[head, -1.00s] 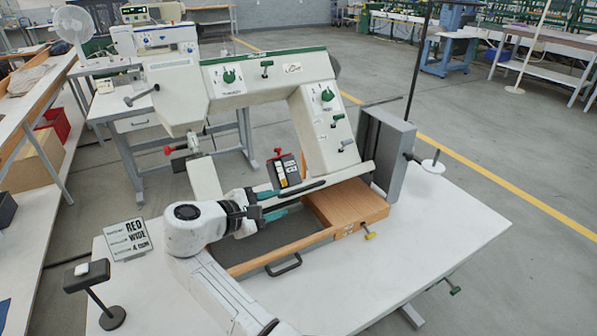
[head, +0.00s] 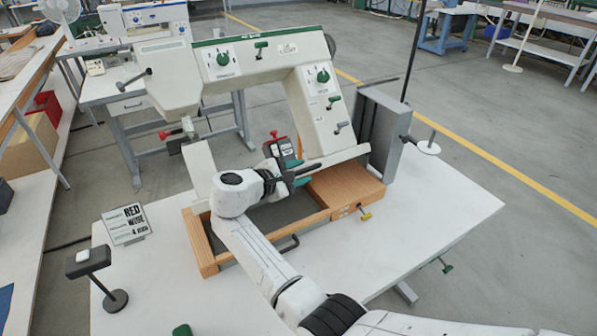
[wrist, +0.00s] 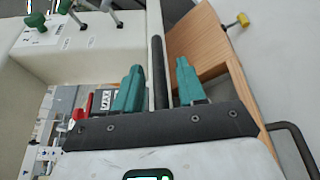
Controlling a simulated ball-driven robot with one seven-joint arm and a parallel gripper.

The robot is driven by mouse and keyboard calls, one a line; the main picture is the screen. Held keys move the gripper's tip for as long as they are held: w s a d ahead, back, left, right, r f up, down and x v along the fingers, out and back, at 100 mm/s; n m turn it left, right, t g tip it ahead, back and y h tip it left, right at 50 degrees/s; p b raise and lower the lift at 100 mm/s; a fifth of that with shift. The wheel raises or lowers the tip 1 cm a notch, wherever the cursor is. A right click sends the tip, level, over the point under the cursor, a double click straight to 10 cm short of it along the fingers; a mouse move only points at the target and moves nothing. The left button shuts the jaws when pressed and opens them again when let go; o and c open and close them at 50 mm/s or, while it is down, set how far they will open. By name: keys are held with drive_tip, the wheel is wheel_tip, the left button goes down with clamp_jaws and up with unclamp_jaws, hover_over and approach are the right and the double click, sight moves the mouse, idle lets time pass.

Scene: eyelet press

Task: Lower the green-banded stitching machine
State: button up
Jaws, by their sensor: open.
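The green-banded stitching machine (head: 240,62) is large and white with a green strip along its top. It stands tipped up, leaning left, above a wooden-framed opening in the white table. Its pale bed edge (head: 335,161) runs up to the right. My gripper (head: 300,172) is at this lower edge, over the opening. In the wrist view my gripper (wrist: 160,80) has its two teal fingers apart. A dark bar (wrist: 158,65) shows between them, along the white body (wrist: 85,50). I cannot tell whether the fingers touch it.
The wooden frame (head: 345,190) has a yellow knob (head: 365,214) at front. A grey upright box (head: 385,130) stands behind on the right. A sign (head: 127,223) and a black stand (head: 98,278) are on the left.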

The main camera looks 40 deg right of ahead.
drive_tip(key=shift+c, duration=0.3)
clamp_jaws()
idle(0.4)
